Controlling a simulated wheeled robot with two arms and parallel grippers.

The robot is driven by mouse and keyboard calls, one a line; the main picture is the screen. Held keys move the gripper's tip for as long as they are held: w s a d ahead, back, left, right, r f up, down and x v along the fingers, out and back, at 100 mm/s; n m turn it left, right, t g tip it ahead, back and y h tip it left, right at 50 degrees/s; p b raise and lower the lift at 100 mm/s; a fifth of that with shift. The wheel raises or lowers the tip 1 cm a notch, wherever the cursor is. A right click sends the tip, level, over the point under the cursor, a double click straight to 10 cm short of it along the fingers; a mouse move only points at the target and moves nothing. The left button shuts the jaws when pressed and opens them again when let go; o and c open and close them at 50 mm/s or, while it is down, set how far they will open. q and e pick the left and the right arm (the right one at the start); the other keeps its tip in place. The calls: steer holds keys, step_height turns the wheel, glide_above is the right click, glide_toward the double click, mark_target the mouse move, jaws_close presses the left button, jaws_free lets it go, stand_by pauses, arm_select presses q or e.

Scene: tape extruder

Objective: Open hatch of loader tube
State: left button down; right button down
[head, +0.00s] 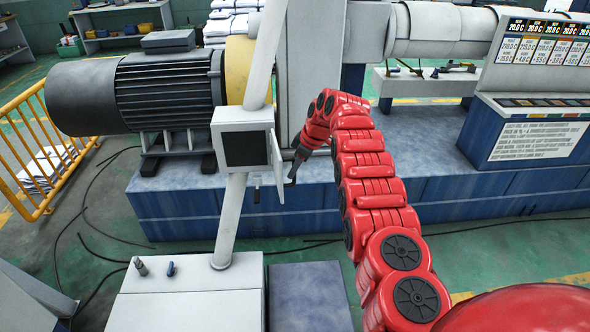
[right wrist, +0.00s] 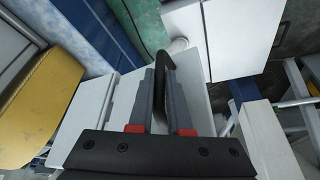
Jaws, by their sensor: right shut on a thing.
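The loader tube (head: 231,215) is a slanted white pipe with a white box (head: 224,122) on it. The box shows a dark square opening (head: 245,149) in the head view. The hatch (head: 276,161) stands swung out at the right side of the box, seen nearly edge-on. My right gripper (head: 291,178) is at the hatch's right side. In the right wrist view, the right gripper (right wrist: 163,76) is shut on a black bent handle (right wrist: 167,62) between its fingers. My left gripper is in neither view.
A grey motor (head: 85,95) stands behind on the left, near a yellow railing (head: 40,150). A blue machine base (head: 430,190) runs behind the tube. A white cabinet (head: 190,305) is at the tube's foot. Cables lie on the green floor.

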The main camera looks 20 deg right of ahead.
steer(key=shift+w+a+r, duration=0.1)
steer(key=shift+r, duration=0.05)
steer(key=c, duration=0.9)
jaws_free()
steer(key=shift+o, duration=0.2)
steer(key=shift+r+b, duration=0.15)
steer(key=shift+b, duration=0.3)
steer(key=v, duration=1.6)
steer(key=shift+r+p, duration=0.35)
